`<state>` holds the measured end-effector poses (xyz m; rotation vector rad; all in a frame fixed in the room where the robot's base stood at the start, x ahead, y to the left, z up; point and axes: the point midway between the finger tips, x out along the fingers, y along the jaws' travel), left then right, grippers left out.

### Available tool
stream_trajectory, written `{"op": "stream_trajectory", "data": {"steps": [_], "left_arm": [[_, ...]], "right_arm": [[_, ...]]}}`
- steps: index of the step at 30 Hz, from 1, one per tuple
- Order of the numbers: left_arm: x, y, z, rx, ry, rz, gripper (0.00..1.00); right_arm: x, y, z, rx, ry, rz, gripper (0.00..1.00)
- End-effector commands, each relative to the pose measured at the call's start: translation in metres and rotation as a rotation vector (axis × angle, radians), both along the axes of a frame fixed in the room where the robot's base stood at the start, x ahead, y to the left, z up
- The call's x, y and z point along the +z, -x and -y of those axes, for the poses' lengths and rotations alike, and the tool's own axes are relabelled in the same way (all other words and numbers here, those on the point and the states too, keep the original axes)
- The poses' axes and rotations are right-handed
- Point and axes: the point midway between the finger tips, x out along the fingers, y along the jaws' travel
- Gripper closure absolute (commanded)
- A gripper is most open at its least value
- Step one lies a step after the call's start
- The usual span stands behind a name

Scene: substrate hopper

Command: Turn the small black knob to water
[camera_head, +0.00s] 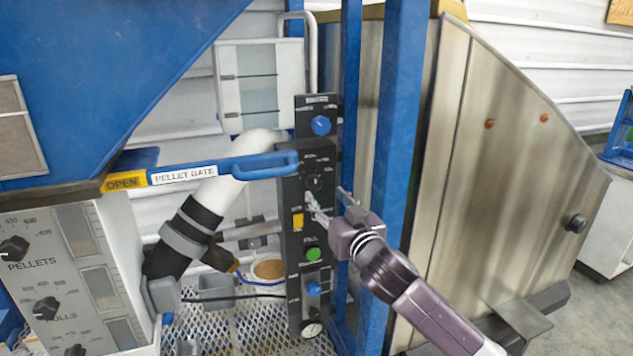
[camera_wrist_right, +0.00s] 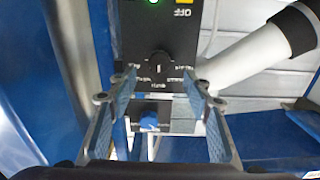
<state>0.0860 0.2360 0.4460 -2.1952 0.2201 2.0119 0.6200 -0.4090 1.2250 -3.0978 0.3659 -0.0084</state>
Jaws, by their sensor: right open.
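The small black knob (camera_head: 314,182) sits on the upper half of a narrow upright black control panel (camera_head: 291,245). In the right wrist view the black knob (camera_wrist_right: 160,63) shows face-on between and beyond my fingertips, with its pale mark near vertical in the picture. The labels around it are too small to read. My right gripper (camera_head: 327,200) is open, just in front of the panel and slightly below the knob in the head view. In the wrist view its fingers (camera_wrist_right: 158,86) flank the knob with nothing between them; I cannot tell whether they touch it. My left gripper is not in view.
A blue knob (camera_head: 321,125) is above, and a yellow switch (camera_head: 298,220), green button (camera_head: 313,253) and second blue knob (camera_head: 314,288) are below. The blue pellet gate handle (camera_head: 270,166) reaches the panel from the left. A blue post (camera_head: 395,140) stands right.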

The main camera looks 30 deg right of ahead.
Motion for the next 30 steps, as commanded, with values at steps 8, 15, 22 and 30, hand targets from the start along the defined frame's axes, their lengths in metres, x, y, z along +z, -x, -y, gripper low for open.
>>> {"op": "stream_trajectory", "data": {"steps": [8, 15, 22, 30], "left_arm": [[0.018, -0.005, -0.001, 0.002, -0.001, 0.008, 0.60], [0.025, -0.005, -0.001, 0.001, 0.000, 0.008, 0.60], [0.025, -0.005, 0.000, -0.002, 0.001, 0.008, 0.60], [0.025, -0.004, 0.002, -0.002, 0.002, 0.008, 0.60]], "right_arm": [[0.003, -0.040, 0.011, -0.003, 0.000, -0.001, 0.54], [0.000, -0.065, 0.016, -0.002, 0.000, -0.002, 0.54], [-0.002, -0.070, 0.017, -0.001, 0.001, -0.002, 0.54], [-0.002, -0.070, 0.017, -0.001, 0.001, -0.002, 0.69]]}}
